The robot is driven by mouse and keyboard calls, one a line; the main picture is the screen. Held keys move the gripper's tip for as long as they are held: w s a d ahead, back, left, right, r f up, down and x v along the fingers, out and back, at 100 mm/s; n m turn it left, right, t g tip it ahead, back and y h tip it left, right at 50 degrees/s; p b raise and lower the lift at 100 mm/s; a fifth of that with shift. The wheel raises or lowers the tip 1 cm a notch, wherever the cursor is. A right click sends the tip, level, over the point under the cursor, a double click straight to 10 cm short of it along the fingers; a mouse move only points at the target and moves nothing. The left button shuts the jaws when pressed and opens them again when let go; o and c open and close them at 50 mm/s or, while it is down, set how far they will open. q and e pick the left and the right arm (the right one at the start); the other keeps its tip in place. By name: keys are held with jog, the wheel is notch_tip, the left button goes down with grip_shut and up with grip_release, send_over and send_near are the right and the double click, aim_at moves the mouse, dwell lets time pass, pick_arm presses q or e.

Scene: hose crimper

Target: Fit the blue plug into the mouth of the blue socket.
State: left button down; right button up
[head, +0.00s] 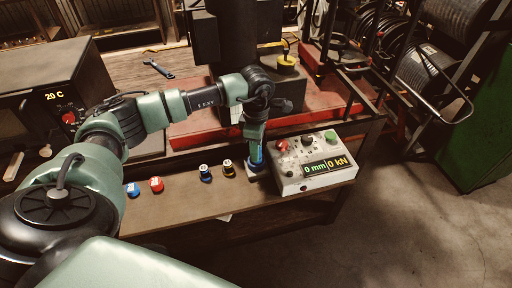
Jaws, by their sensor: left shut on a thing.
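My left gripper (257,160) points down at the bench's front part, just left of the grey control box. It is shut on a small blue piece (257,156), which looks like the blue plug; the fingers hide much of it, and I cannot tell whether it touches anything below. Two blue parts stand to its left: a blue part with a pale top (133,189) at far left and a dark-and-blue part (205,173) nearer the gripper. I cannot tell which is the blue socket; their mouths are too small to make out. My right gripper is not in view.
A red part (156,184) and a dark-and-yellow part (228,168) stand in the same row. The control box (312,170) reads 0 mm and 0 kN. A red-based machine (200,134) stands behind. A wrench (158,68) lies farther back. The bench's front strip is otherwise mostly clear.

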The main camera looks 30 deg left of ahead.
pick_arm(q)
jog(key=shift+f, duration=0.1)
jog(key=c, duration=1)
grip_release()
jog(key=shift+r, duration=0.3)
notch_tip(320, 180, up, 11)
jog(key=b, duration=0.4)
jog(key=shift+f, duration=0.2)
jog(key=shift+r, duration=0.55)
